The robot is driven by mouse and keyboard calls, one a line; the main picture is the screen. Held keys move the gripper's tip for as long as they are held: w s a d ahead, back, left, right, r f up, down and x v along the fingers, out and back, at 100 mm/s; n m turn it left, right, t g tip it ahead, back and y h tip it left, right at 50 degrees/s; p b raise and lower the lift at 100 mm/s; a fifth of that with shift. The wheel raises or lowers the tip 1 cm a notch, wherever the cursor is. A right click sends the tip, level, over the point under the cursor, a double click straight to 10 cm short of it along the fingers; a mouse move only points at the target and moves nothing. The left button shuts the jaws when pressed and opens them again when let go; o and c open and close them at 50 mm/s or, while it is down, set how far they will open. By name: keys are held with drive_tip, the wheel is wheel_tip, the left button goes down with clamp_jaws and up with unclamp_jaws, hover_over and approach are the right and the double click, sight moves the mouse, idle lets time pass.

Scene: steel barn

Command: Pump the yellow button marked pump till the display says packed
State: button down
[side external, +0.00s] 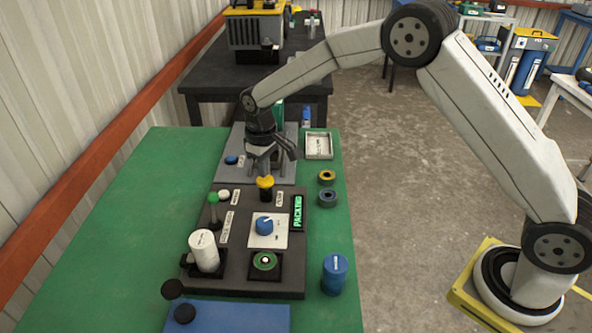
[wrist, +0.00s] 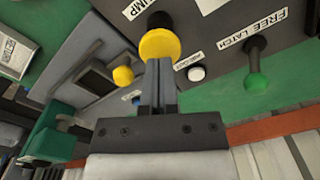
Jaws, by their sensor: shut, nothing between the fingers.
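The yellow pump button (side external: 265,182) stands on a dark panel (side external: 232,275), at its far edge. It also shows in the wrist view (wrist: 160,45), beside a label ending in "UMP". My gripper (side external: 263,170) is right above the button in the side view, fingers pointing down. In the wrist view its fingers (wrist: 159,68) are shut together, with the tips at the button's edge. I cannot tell whether they touch it. The display (side external: 298,213) on the panel's right side reads "PACKING" in green letters.
The panel also holds a green-knobbed lever (side external: 213,198) labelled "FREE LATCH", a white button (side external: 224,195), a blue knob (side external: 264,224) and a white cylinder (side external: 204,250). A blue cylinder (side external: 334,274) and two rings stand on the green table to the right. The table's left side is clear.

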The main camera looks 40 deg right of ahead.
drive_tip(key=shift+f, duration=1.3)
idle(0.5)
idle(0.4)
drive_tip(key=shift+r, duration=3.8)
drive_tip(key=shift+s+d, duration=0.1)
drive_tip(key=shift+s+d+r, duration=0.1)
drive_tip(key=shift+s+d, duration=0.2)
drive_tip(key=shift+s, duration=0.2)
drive_tip(key=s+d+m+t, duration=0.1)
drive_tip(key=s+d, duration=0.2)
drive_tip(key=s, duration=0.9)
drive_tip(key=s+d+f+m+t, duration=0.1)
drive_tip(key=s+d, duration=0.3)
drive_tip(key=s, duration=0.8)
drive_tip(key=shift+s+d+f+m+t, duration=0.15)
drive_tip(key=shift+d+f+m+t, duration=0.15)
drive_tip(key=shift+m, duration=0.2)
drive_tip(key=shift+r, duration=0.1)
